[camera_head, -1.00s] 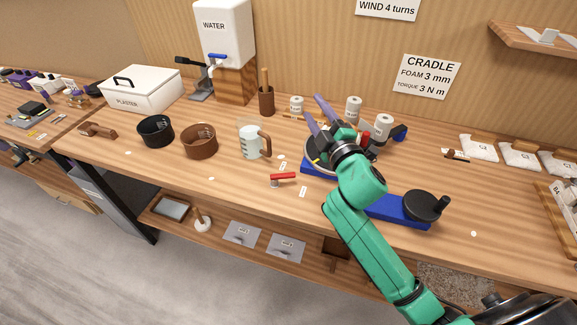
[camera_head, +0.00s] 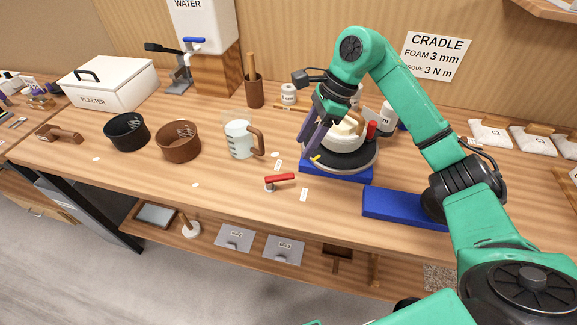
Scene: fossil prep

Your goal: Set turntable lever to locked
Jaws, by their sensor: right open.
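A red lever (camera_head: 280,179) on a small pivot lies on the bench front, its handle pointing right. Small white labels lie by it, one behind (camera_head: 277,165) and one at its right (camera_head: 303,195); their writing is too small to read. The round turntable (camera_head: 349,161) stands on a blue base (camera_head: 337,173) behind and right of the lever, carrying a pale object. My right gripper (camera_head: 309,151) is open, fingers pointing down at the turntable's left edge, above and behind the lever and apart from it. My left gripper is out of view.
A measuring jug (camera_head: 239,140) stands left of the turntable, with a brown bowl (camera_head: 178,142) and black bowl (camera_head: 127,132) beyond. A blue block (camera_head: 400,207) lies at right, partly behind my arm. The bench is clear left of the lever.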

